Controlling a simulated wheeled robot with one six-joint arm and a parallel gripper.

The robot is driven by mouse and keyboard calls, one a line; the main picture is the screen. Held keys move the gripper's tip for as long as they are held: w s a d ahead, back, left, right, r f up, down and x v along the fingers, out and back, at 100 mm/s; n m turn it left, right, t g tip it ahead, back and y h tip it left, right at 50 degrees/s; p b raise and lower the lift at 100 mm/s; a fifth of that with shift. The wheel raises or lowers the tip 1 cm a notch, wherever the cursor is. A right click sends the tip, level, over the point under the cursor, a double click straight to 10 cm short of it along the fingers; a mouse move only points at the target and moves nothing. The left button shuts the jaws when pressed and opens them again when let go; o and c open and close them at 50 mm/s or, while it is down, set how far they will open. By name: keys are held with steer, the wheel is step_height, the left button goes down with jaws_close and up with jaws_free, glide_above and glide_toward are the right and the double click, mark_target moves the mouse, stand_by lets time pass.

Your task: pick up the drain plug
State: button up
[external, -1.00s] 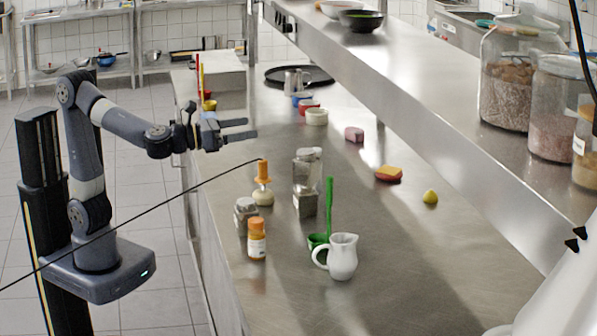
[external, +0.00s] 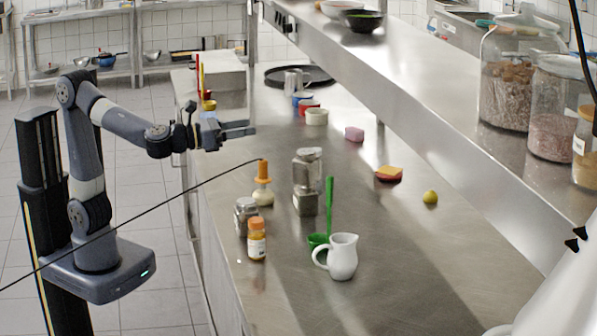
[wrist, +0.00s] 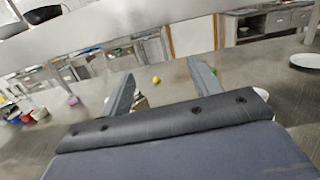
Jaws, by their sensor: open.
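I cannot pick out a drain plug with certainty in either view. My gripper (external: 252,128) is open and empty, raised over the left edge of the steel counter (external: 400,260). In the wrist view my gripper (wrist: 160,70) has its fingers apart, with a yellow lemon (wrist: 156,79) seen far off between them. A pink block (external: 354,134) lies right of my gripper on the counter. Small blue (external: 300,98), red (external: 309,107) and white (external: 316,117) round pieces sit behind it.
A sponge (external: 389,173) lies mid-counter. A raised shelf (external: 430,130) overhangs the right. The counter's front right is clear.

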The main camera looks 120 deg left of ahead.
step_height(320, 180, up, 6)
steer(key=w+a+r+m+t+h+p, duration=0.1)
steer(key=w+a+r+p, duration=0.2)
steer(key=a, duration=0.4)
steer(key=w+a+m+h+p, duration=0.2)
steer(key=w+a+p, duration=0.15)
steer(key=a, duration=0.25)
steer(key=m+g+h+p, duration=0.1)
steer(key=g+h+p, duration=0.1)
steer(key=h+p, duration=0.45)
glide_above(321, 193)
steer(key=s+d+p, duration=0.1)
steer(key=s+p, duration=0.1)
steer(key=s, duration=0.3)
steer(key=shift+y, duration=0.95)
steer(key=f, duration=3.1)
steer(key=shift+w+d+f, duration=0.1)
steer(key=shift+w+f, duration=0.15)
steer(key=shift+p+x, duration=0.7)
steer(key=shift+x, duration=1.85)
steer(key=shift+c, duration=0.3)
